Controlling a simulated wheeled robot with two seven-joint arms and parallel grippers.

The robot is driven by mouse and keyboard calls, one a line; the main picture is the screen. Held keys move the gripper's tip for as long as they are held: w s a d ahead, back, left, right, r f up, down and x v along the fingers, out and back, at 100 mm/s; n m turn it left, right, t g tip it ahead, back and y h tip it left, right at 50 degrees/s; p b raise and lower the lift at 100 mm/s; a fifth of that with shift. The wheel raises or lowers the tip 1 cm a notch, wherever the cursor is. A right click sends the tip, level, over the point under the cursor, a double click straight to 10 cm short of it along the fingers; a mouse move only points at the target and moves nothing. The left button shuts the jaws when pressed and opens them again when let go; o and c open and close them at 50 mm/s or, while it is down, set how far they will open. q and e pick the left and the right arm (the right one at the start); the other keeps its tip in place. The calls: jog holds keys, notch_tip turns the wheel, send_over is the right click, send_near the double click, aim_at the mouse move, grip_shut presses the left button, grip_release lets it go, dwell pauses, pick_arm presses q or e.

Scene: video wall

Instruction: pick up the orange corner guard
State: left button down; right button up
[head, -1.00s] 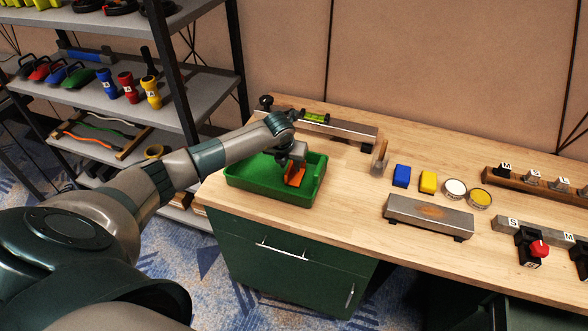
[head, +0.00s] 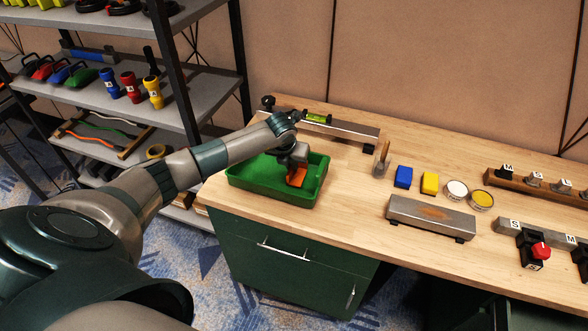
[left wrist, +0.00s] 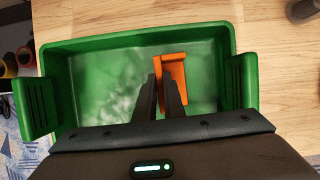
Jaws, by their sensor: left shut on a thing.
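The orange corner guard (head: 297,179) is in the green tray (head: 240,185), toward the tray's right part. In the left wrist view the corner guard (left wrist: 173,73) shows beyond and to the right of the fingers, over the floor of the green tray (left wrist: 243,40). My left gripper (head: 294,168) reaches down into the tray. In the left wrist view my left gripper's (left wrist: 160,82) two fingers are close together, shut on the guard's near left side, and they hide part of it. I cannot tell whether the guard touches the tray floor. My right gripper is not in view.
The tray stands on the wooden workbench (head: 345,215). A level-like bar (head: 345,128) lies behind it. A brush (head: 382,160), a blue block (head: 403,177), a yellow block (head: 429,183) and a metal plate (head: 430,215) are to the right. A shelf (head: 190,90) stands at left.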

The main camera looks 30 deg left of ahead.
pick_arm(q)
jog(key=shift+r, duration=0.15)
notch_tip(320, 180, up, 10)
jog(key=b, duration=0.4)
jog(key=shift+s+f, duration=0.1)
jog(key=shift+f, duration=0.1)
dwell(0.4)
